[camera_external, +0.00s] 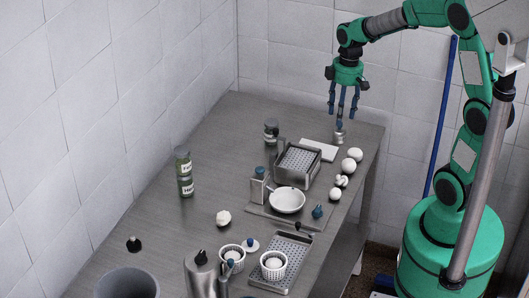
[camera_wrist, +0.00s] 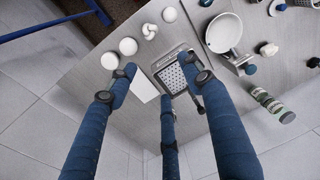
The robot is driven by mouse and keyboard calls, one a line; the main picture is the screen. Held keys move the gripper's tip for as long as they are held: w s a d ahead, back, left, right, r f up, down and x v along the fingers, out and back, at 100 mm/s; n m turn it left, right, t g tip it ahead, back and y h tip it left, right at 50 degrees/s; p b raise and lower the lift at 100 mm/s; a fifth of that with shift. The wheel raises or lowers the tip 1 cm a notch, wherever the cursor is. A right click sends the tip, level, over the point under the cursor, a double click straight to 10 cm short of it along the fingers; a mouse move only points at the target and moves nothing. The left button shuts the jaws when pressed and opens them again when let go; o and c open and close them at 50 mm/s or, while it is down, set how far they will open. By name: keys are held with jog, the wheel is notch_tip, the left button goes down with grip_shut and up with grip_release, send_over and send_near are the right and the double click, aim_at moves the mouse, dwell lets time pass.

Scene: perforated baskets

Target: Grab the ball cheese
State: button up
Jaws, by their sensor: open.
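Several pale, roundish pieces sit in a row along the right edge of the counter; I cannot tell for sure which is the ball cheese. Two smooth balls, a far white ball (camera_external: 355,153) and a second white ball (camera_external: 348,165), are nearest my gripper. A knotted white piece (camera_external: 341,181) and another white ball (camera_external: 335,194) follow toward the camera. In the wrist view the two near balls (camera_wrist: 128,46) (camera_wrist: 110,61) lie beside the left finger. My gripper (camera_external: 342,116) points down, three blue fingers spread open and empty, above the counter's far end, apart from the balls.
A perforated metal basket (camera_external: 299,163) and a white board (camera_external: 319,149) stand left of the balls. A small metal item (camera_external: 339,138) is below the fingers. The counter's far left is clear.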

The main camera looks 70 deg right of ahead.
jog(key=g+y, duration=0.1)
jog(key=y, duration=0.1)
send_over(349, 159)
jog(key=d, duration=0.3)
notch_tip(349, 159, down, 12)
jog(key=shift+w, duration=0.35)
jog(key=shift+a, duration=0.1)
jog(key=x, duration=0.8)
jog(key=shift+f+b, duration=0.2)
jog(key=shift+b, duration=0.15)
jog(key=shift+f, duration=0.1)
jog(key=shift+s+b+x, duration=0.2)
jog(key=shift+b+x, duration=0.3)
jog(key=shift+x, duration=2.05)
